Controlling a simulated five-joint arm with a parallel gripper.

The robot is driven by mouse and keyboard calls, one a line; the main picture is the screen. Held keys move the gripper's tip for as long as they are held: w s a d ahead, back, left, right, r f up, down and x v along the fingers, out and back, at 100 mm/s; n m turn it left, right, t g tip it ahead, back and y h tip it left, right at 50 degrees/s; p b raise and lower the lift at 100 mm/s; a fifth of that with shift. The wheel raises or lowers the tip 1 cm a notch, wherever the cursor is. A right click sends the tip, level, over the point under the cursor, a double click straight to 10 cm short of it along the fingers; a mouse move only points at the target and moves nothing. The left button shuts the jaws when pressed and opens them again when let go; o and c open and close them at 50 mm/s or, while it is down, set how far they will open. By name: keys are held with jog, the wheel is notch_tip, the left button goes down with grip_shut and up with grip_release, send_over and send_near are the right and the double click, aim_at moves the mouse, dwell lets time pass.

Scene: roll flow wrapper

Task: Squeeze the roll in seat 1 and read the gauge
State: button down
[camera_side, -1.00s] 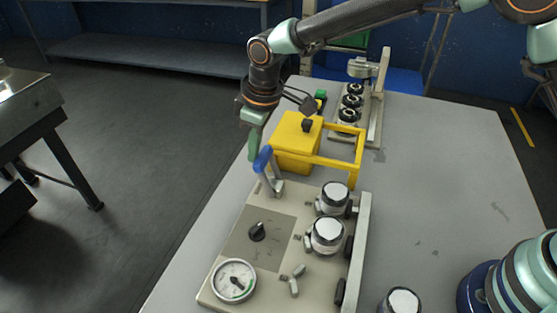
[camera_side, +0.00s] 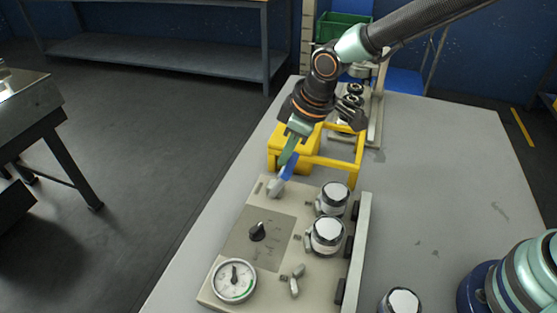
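A beige panel (camera_side: 270,190) lies on the table with a round white gauge (camera_side: 234,281) at its near left corner. The gauge needle points about straight up; its figures are too small to read. A blue-handled lever (camera_side: 290,168) at the panel's far edge leans right. My gripper (camera_side: 287,158) is at the lever's handle, its green fingers touching or overlapping it; whether they grip it is hidden. Two white-topped rolls, a far one (camera_side: 335,197) and a nearer one (camera_side: 326,234), stand upright on the right of the panel. I cannot tell which is in seat 1.
A black knob (camera_side: 257,231) and a grey wing-shaped handle (camera_side: 295,281) are on the panel. Another white-topped cylinder (camera_side: 402,301) stands at the near right. A yellow box (camera_side: 283,150) and yellow frame (camera_side: 357,160) stand behind the panel. The table's right side is mostly clear.

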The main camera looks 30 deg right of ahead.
jog(key=shift+s+d+f, duration=0.5)
jog(key=shift+s+d, duration=0.1)
jog(key=shift+d, duration=0.05)
jog(key=shift+d+f, duration=0.1)
jog(key=w+a+r, duration=0.3)
jog(key=s+d+r, duration=0.4)
jog(key=s+d, duration=0.1)
jog(key=shift+s+d+r, duration=0.2)
jog(key=shift+s+r, duration=0.05)
jog(key=shift+r, duration=0.05)
dwell(0.5)
